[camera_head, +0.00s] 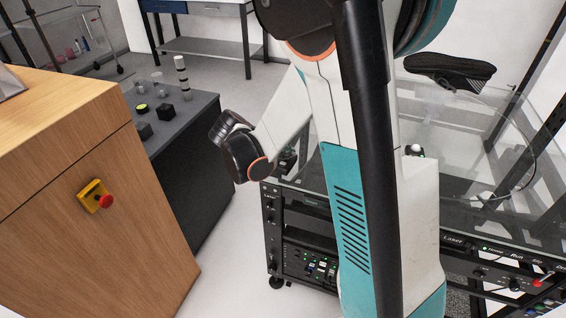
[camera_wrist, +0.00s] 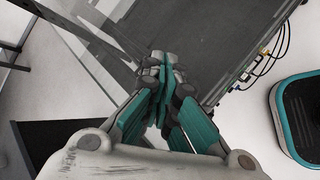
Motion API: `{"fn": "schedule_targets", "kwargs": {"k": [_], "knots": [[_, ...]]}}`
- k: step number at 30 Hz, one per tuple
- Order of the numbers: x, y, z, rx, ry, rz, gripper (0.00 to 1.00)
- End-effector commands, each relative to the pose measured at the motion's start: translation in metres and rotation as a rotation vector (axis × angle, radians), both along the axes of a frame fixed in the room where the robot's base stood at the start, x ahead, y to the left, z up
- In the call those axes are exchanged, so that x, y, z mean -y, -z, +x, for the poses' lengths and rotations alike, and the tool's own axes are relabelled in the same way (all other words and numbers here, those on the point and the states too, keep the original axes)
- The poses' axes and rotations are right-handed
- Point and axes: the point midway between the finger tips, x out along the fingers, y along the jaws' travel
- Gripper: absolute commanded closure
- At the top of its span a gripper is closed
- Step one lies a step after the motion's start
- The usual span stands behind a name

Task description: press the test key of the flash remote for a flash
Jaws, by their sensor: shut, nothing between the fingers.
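I cannot pick out the flash remote or its test key with certainty in either view. My gripper (camera_wrist: 165,68) shows in the wrist view with its teal fingers drawn together and nothing between them. Its tips are in front of the edge of a dark grey flat panel (camera_wrist: 205,35); the gap between them cannot be judged. In the head view my arm crosses the middle of the picture and hides part of the equipment rack (camera_head: 276,225); my fingertips cannot be made out there.
A wooden cabinet (camera_head: 100,235) with a yellow-and-red stop button (camera_head: 97,197) stands at left. Behind it, a dark counter (camera_head: 190,125) carries small black boxes. A glass top (camera_head: 470,150) lies at right. Cables (camera_wrist: 265,62) hang beside the panel. Grey floor (camera_head: 235,260) shows between cabinet and rack.

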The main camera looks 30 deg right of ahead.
Motion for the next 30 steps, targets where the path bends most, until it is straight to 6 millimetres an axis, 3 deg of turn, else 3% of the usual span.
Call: {"fn": "schedule_targets", "kwargs": {"k": [15,30], "knots": [[0.0,-0.046,0.0,0.0,0.0,0.0,1.0],[0.0,-0.048,0.0,0.0,0.0,0.0,1.0]]}}
